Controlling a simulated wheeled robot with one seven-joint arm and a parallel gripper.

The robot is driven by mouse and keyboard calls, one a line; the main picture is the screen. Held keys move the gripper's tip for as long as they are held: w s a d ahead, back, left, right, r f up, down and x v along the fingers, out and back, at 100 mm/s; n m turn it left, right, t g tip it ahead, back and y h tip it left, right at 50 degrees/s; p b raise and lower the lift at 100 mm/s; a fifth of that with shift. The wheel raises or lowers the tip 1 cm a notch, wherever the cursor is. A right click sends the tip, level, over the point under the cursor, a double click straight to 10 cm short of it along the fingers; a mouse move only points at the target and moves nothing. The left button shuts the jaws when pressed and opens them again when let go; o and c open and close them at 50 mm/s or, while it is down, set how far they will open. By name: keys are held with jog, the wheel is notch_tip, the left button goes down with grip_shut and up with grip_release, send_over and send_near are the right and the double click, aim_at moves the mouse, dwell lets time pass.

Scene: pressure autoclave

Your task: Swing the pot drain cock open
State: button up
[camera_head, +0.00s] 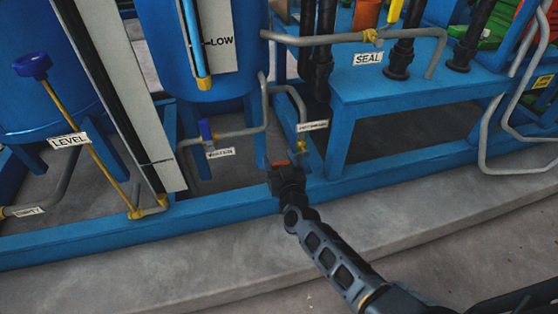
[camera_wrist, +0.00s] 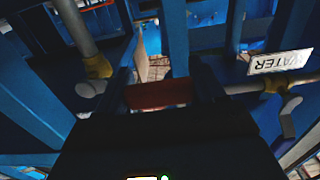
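A small brass-coloured cock (camera_head: 302,147) sits at the lower end of a bent grey pipe, under a white tag (camera_head: 312,125) too small to read. I take it for the pot drain cock. My gripper (camera_head: 281,163) is low and just left of it. In the wrist view, my gripper's (camera_wrist: 165,75) dark fingers stand apart, with a gap between them. A red-brown bar (camera_wrist: 160,94) spans the finger bases; I cannot tell whether it is a handle or part of my gripper. A brass fitting (camera_wrist: 97,66) on a pipe lies left of the fingers, apparently the same cock.
A blue-handled cock (camera_head: 206,130) with its own tag is left of my gripper. The WATER tag (camera_wrist: 280,62) shows upside down in the wrist view. A blue frame rail (camera_head: 230,204) runs below.

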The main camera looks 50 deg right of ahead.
jog(key=c, duration=0.9)
